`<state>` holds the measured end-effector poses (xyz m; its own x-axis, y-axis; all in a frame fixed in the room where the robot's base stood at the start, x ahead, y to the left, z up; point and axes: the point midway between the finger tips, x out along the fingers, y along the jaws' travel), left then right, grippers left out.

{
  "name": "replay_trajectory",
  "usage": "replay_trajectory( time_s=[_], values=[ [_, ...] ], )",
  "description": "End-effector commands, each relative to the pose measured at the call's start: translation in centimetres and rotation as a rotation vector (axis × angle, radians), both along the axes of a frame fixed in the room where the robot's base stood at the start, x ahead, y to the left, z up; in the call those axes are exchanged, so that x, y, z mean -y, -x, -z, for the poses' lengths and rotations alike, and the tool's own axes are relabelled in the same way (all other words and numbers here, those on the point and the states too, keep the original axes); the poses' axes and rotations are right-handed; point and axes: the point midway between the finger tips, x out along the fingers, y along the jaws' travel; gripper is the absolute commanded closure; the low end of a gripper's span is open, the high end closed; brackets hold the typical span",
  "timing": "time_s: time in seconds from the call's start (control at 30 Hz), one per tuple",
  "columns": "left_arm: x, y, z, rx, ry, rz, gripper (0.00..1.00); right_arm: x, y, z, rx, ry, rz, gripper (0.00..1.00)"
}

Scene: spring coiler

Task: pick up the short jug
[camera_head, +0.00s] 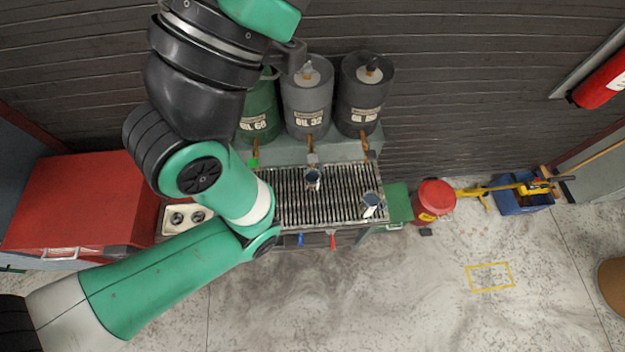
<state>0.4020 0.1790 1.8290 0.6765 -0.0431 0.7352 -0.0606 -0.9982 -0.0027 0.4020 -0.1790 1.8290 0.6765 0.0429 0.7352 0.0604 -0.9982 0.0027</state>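Two small metal jugs stand on the slatted grate (290,212). One jug (312,180) is near the middle of the grate, just in front of the middle drum's tap. The other jug (371,204) is at the front right of the grate, with a pale patch on its side. From above I cannot tell for sure which is shorter. My green and black arm comes in from the left and covers the grate's left end and part of the left drum. Neither gripper's fingers can be made out.
A green drum (259,118) and two grey drums (307,100) (360,95) with taps stand behind the grate. A red cabinet (75,200) is at left. A red can (434,198) and blue crate (522,200) are at right. The front floor is clear.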

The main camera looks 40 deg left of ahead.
Motion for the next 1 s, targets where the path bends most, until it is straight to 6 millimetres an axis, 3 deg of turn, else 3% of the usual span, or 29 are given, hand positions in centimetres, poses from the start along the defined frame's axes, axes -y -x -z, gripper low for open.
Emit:
replay_trajectory(
  time_s=[0.33, 0.87, 0.9, 1.0],
  values=[
    [0.0, 0.0, 0.0, 0.0, 0.0, 0.0, 1.0, 0.0, 0.0, 0.0, 0.0, 0.0, 0.0, 0.5],
    [0.0, 0.0, 0.0, 0.0, 0.0, 0.0, 0.05, 0.0, 0.0, 0.0, 0.0, 0.0, 0.0, 0.5],
    [0.0, 0.0, 0.0, 0.0, 0.0, 0.0, 0.0, 0.0, 0.0, 0.0, 0.0, 0.0, 0.0, 0.5],
    [0.0, 0.0, 0.0, 0.0, 0.0, 0.0, 0.0, 0.0, 0.0, 0.0, 0.0, 0.0, 0.0, 0.5]
  ],
)
